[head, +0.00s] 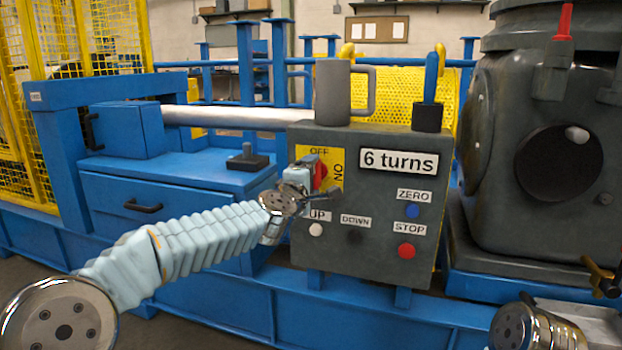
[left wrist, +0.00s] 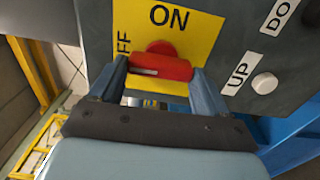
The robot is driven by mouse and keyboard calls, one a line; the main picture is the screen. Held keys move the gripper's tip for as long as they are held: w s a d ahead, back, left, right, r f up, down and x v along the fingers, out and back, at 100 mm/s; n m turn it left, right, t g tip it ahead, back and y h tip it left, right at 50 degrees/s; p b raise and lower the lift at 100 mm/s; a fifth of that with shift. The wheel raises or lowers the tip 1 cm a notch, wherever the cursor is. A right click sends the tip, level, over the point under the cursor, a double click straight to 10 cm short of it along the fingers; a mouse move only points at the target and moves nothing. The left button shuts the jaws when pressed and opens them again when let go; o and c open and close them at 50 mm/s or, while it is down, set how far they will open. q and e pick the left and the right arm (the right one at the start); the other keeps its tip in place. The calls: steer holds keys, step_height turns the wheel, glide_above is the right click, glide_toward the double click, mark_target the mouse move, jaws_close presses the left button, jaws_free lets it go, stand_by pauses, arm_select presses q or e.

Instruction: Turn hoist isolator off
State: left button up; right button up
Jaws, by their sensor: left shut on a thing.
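The hoist isolator has a red handle (head: 321,175) on a yellow plate (head: 336,158) at the upper left of the grey control box. The plate reads OFF at the top and ON at the right in the head view. My left gripper (head: 308,176) is at the handle. In the left wrist view its two blue-grey fingers (left wrist: 161,76) are shut on either side of the red handle (left wrist: 165,66). The handle lies along the OFF direction, with its pale mark toward the OFF lettering. The fingers partly hide the plate. My right gripper is out of view.
The control box (head: 372,258) carries a "6 turns" label (head: 399,161), a blue ZERO button (head: 412,211), a red STOP button (head: 406,251) and a white UP button (head: 316,230). A grey mug (head: 333,92) stands on top. A dark machine housing (head: 540,235) stands at right.

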arm_select(q)
steer(key=o, duration=1)
steer(key=shift+s, duration=0.1)
steer(key=b+v, duration=0.2)
steer(key=v, duration=1.1)
steer(key=shift+s+a, duration=0.15)
steer(key=shift+s, duration=0.1)
